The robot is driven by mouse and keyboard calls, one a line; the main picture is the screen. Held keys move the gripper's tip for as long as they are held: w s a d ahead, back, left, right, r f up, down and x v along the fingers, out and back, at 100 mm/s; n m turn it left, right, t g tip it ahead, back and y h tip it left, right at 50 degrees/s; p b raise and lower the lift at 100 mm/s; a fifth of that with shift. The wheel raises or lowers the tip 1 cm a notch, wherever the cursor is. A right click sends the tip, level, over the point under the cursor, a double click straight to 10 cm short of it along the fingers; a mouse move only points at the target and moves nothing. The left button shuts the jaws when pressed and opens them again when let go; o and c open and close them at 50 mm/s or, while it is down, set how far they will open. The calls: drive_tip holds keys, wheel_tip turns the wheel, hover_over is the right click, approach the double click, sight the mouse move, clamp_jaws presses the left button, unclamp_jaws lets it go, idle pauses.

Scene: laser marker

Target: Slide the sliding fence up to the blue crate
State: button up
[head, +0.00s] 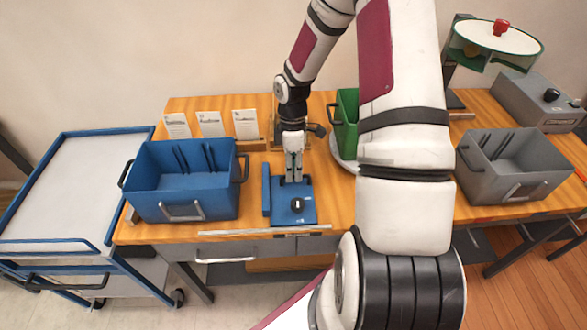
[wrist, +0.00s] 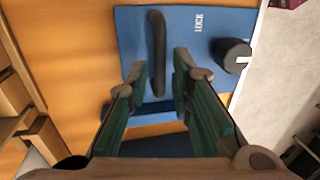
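The sliding fence (head: 309,213) is a flat blue plate on the wooden table with an upright blue face (head: 266,190) along its left side. It has a black knob (head: 297,204), also in the wrist view (wrist: 232,54) beside the word LOCK, and a dark bar handle (wrist: 157,60). The blue crate (head: 182,204) stands left of the fence, with a strip of bare table between them. My gripper (head: 293,180) points down over the fence plate. In the wrist view my gripper (wrist: 158,72) is open, its fingers either side of the handle's near end; contact cannot be told.
A green bin (head: 346,125) stands behind my arm, and a grey crate (head: 513,181) at the right. Several white cards (head: 210,124) stand at the back. A blue-edged cart (head: 75,190) is left of the table (head: 245,218). A pale strip (head: 250,232) lies along the front edge.

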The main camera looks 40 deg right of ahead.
clamp_jaws()
drive_tip(key=w+a, duration=0.1)
drive_tip(key=a, duration=0.1)
drive_tip(key=w+a+b, duration=0.1)
drive_tip(key=w+a, duration=0.1)
drive_tip(key=a, duration=0.1)
drive_tip(key=w+a, duration=0.2)
drive_tip(key=shift+w+a, duration=0.1)
drive_tip(key=shift+a, duration=0.15)
drive_tip(key=o, duration=0.5)
unclamp_jaws()
wheel_tip(320, 180, up, 12)
drive_tip(key=w+d, duration=0.1)
drive_tip(key=w, duration=0.1)
drive_tip(key=shift+d, duration=0.15)
drive_tip(key=shift+s+f, duration=0.1)
